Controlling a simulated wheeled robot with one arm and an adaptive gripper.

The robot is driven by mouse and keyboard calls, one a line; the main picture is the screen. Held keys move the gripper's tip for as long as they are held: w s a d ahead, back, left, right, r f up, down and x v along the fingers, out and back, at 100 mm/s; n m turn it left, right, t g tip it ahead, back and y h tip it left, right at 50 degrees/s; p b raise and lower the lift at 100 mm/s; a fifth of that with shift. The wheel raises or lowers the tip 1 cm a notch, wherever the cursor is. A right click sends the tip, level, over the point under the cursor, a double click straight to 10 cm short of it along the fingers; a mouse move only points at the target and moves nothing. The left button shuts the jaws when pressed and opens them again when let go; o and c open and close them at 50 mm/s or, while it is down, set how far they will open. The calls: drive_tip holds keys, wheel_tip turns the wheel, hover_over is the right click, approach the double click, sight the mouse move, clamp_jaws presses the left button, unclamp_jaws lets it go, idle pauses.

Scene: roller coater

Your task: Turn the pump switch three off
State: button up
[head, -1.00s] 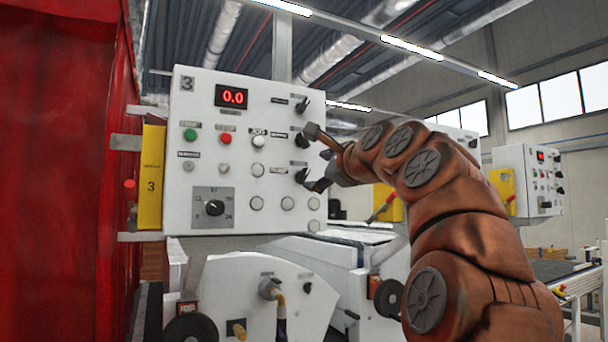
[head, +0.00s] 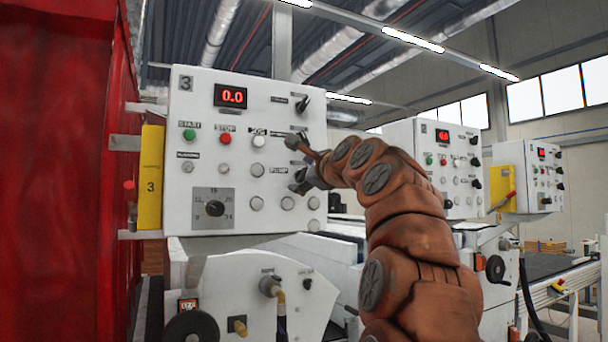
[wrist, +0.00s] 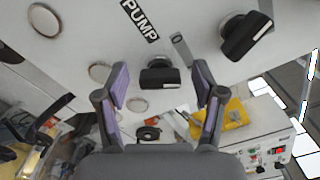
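The control panel marked 3 (head: 240,110) faces me, with a red 0.0 display (head: 232,96). In the wrist view, a black rotary pump switch (wrist: 160,76) sits near the PUMP label (wrist: 139,19). My gripper (head: 295,165) is at the panel's right side. In the wrist view, my gripper (wrist: 161,88) is open, its purple-padded fingers on either side of the switch with gaps showing. In the head view, my gripper hides most of this switch. A second black knob (wrist: 246,37) lies up and right of it in the wrist view.
Another black knob (head: 303,103) is above my gripper. Green (head: 189,134) and red (head: 225,139) buttons and a dial (head: 214,208) lie to the left. A red wall (head: 60,170) closes the left side. Similar panels (head: 450,165) stand behind at right.

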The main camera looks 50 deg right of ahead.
drive_tip(key=c, duration=1.1)
drive_tip(key=shift+n, duration=0.3)
drive_tip(key=shift+a+n, duration=0.1)
drive_tip(key=shift+n, duration=0.5)
drive_tip(key=shift+f+n+b, duration=0.15)
drive_tip(key=shift+n+b, duration=0.45)
drive_tip(key=shift+n, duration=1.9)
drive_tip(key=shift+f+n+b, duration=0.15)
drive_tip(key=shift+n+b, duration=0.4)
drive_tip(key=shift+n, duration=1.95)
